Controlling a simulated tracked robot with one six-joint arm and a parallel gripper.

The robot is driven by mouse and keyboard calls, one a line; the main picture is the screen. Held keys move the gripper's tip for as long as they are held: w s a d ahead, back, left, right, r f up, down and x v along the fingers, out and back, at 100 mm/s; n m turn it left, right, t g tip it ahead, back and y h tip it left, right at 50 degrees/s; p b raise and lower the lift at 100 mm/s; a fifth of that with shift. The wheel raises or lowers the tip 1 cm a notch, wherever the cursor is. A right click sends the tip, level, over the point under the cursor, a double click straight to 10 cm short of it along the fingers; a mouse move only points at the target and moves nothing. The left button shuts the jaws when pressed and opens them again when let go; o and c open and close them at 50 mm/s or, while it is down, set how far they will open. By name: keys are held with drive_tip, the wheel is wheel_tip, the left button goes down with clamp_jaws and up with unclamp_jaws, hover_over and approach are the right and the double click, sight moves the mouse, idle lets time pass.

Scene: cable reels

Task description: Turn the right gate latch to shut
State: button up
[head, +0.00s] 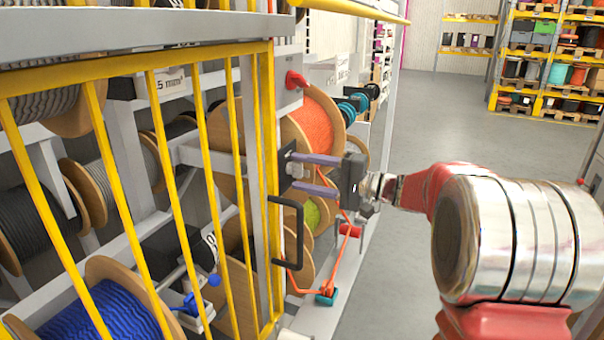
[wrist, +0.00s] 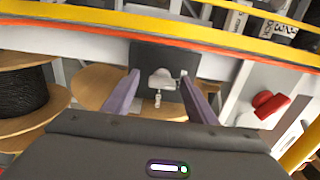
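The latch (head: 298,171) is a small light-grey turn piece on a dark plate at the edge of the yellow barred gate (head: 268,110). In the wrist view the latch (wrist: 163,79) has a wide rounded head with a narrow stem pointing down the picture. My gripper (head: 294,172) is open, its two purple fingers pointing at the plate. In the wrist view the fingers of my gripper (wrist: 160,84) stand on either side of the latch, with gaps visible. I cannot tell whether either finger touches it.
A black pull handle (head: 287,232) sits on the gate just below my gripper. A red knob (head: 295,80) is on the grey post above. Cable reels, one orange (head: 316,125), stand behind the gate. The grey floor (head: 450,130) to the right is open.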

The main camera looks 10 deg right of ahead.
drive_tip(key=shift+s+d, duration=0.1)
drive_tip(key=v, duration=1.3)
drive_tip(key=shift+d, duration=0.25)
drive_tip(key=shift+s, duration=0.15)
